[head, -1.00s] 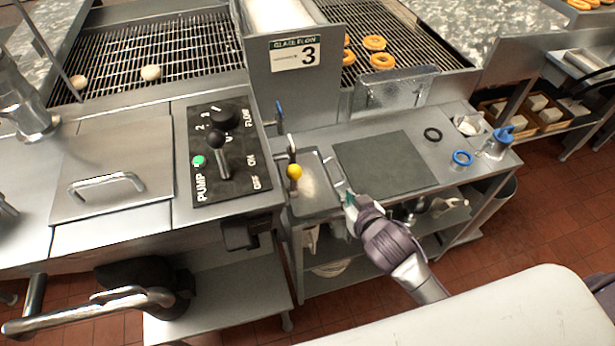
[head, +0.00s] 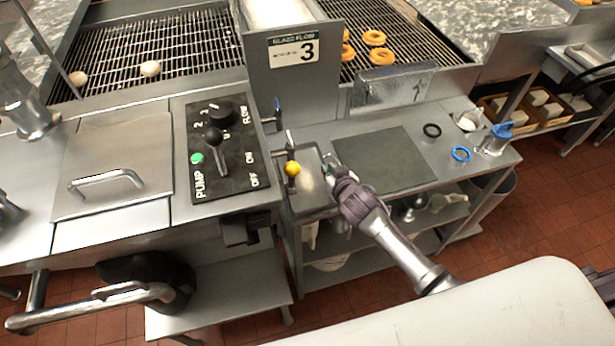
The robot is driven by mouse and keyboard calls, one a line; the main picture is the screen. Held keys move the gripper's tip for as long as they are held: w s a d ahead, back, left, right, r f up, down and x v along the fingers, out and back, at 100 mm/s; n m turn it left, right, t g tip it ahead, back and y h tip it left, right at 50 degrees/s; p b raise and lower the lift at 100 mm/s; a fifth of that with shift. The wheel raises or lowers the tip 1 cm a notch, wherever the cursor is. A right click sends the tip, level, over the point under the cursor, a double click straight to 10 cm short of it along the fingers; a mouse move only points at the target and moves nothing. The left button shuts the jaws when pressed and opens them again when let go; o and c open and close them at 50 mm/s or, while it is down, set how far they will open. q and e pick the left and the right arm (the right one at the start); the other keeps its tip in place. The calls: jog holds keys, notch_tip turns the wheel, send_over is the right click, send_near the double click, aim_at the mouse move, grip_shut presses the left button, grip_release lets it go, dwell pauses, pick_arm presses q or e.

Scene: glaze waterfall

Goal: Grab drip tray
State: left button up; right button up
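A shallow metal tray (head: 306,195), which looks like the drip tray, lies on the side table below the valve with the yellow knob (head: 292,169). My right gripper (head: 329,168) is at the tray's right edge, fingers pointing up and left. The fingers are small and partly hidden by the wrist, so I cannot tell whether they touch the rim or how far apart they are. My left gripper is not in view.
A dark mat (head: 385,160) lies right of the tray. A black ring (head: 432,130), a blue ring (head: 461,154) and a blue-topped container (head: 496,139) stand farther right. The pump control panel (head: 222,150) is to the left. A pale surface (head: 500,305) fills the lower right.

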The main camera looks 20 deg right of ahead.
jog(key=shift+w+f, duration=0.2)
jog(key=shift+w, duration=0.05)
grip_shut()
jog(key=shift+r, duration=0.25)
